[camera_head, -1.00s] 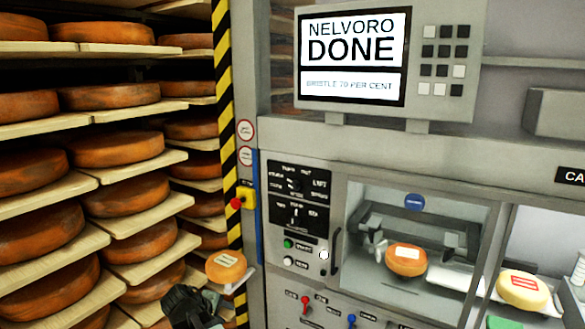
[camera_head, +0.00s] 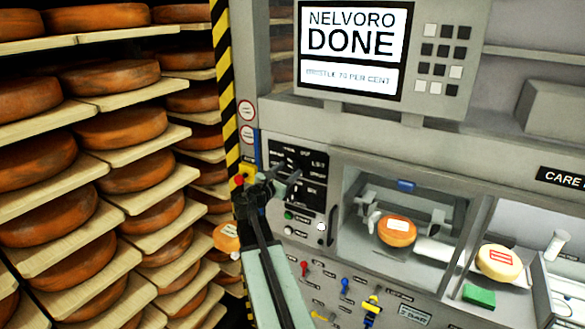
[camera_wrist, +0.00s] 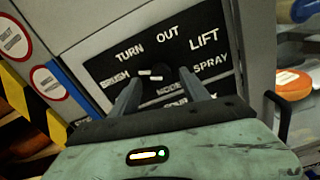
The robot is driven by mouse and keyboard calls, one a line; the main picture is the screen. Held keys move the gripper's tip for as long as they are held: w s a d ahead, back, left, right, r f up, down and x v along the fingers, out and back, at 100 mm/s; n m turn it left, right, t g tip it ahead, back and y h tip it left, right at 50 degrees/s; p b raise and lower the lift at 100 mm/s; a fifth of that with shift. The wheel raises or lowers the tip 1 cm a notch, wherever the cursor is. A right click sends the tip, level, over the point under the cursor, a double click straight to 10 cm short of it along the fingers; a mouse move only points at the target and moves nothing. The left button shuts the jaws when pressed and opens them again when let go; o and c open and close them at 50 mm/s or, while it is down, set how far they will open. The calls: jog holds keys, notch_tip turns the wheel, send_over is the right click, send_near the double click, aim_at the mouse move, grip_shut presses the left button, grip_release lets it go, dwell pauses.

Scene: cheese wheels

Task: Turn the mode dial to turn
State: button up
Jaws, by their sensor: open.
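The mode dial (camera_wrist: 152,76) sits on a black panel (camera_head: 315,163) and shows in the wrist view as a dark knob with short white marks. The labels BRUSH, TURN, OUT, LIFT and SPRAY are around it, with MODE below. TURN is above and left of the knob. The white marks lie toward the BRUSH side, but I cannot tell the exact setting. My gripper (camera_wrist: 160,80) is open, with one finger on each side of the dial; I cannot tell whether they touch it. In the head view my gripper (camera_head: 287,177) covers the panel's left part.
A screen (camera_head: 352,45) above reads NELVORO DONE. An orange cheese wheel (camera_head: 398,234) is in the machine bay on the right. A red-topped yellow switch box (camera_head: 244,177) is left of the panel. Racks of cheese wheels (camera_head: 110,80) fill the left. Coloured levers (camera_head: 345,287) are below.

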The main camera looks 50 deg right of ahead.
aim_at(292, 167)
jog(key=x, duration=0.3)
jog(key=shift+a, duration=0.1)
jog(key=shift+c, duration=0.3)
jog(key=c, duration=1)
jog(key=shift+w, duration=0.1)
grip_shut()
jog(key=shift+m, duration=2.2)
jog(key=m, duration=0.4)
jog(key=shift+s, duration=0.2)
jog(key=shift+f+m, duration=0.1)
jog(key=shift+m, duration=0.2)
